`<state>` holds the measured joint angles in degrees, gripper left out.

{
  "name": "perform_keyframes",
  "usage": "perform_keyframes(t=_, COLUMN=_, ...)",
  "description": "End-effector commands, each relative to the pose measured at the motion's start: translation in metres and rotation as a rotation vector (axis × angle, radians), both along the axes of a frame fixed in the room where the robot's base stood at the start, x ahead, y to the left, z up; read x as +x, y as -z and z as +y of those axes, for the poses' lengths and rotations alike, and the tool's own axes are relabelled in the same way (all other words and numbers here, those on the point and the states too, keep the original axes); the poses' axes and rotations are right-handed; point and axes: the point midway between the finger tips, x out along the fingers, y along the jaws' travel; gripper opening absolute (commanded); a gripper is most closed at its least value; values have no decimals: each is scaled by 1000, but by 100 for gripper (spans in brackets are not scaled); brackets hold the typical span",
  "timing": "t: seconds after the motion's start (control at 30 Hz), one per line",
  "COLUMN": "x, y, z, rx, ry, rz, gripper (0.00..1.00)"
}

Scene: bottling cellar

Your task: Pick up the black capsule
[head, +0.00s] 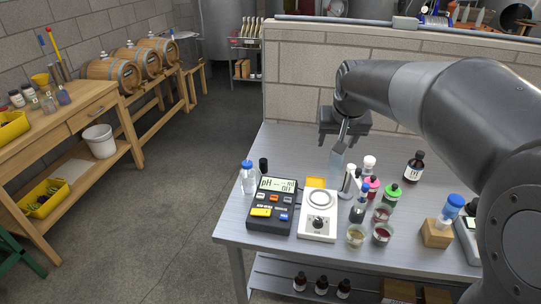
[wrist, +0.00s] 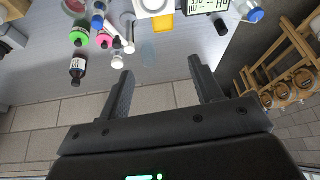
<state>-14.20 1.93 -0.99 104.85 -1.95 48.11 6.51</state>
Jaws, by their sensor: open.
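The black capsule (head: 263,165) stands on the grey table, just behind the pH meter (head: 271,205) and beside a blue-capped bottle (head: 248,178). In the wrist view the black capsule (wrist: 221,28) lies past the right fingertip, close to the pH meter (wrist: 208,5). My gripper (head: 343,142) hangs above the back of the table, to the right of the capsule in the head view. In the wrist view my gripper (wrist: 161,68) has its two fingers wide apart with nothing between them.
A stirrer (head: 319,220), a yellow piece (head: 315,182) and several small bottles and beakers stand right of the meter. A dark labelled bottle (head: 413,167) stands farther right. A block wall (head: 310,85) borders the table's back. The table near the capsule's back side is clear.

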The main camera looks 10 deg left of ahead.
Motion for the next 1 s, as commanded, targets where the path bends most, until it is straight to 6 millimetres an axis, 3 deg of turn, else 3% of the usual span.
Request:
perform_keyframes(t=0.2, x=67, y=35, z=54, rx=-5, ry=-39, rz=18, gripper=59)
perform_keyframes(t=0.5, x=139, y=103, z=136, rx=-14, ry=-91, rz=32, gripper=59)
perform_keyframes(t=0.8, x=181, y=181, z=210, rx=-23, ry=-136, rz=41, gripper=59)
perform_keyframes(t=1.0, x=188, y=203, z=230, rx=-24, ry=-148, rz=42, gripper=59)
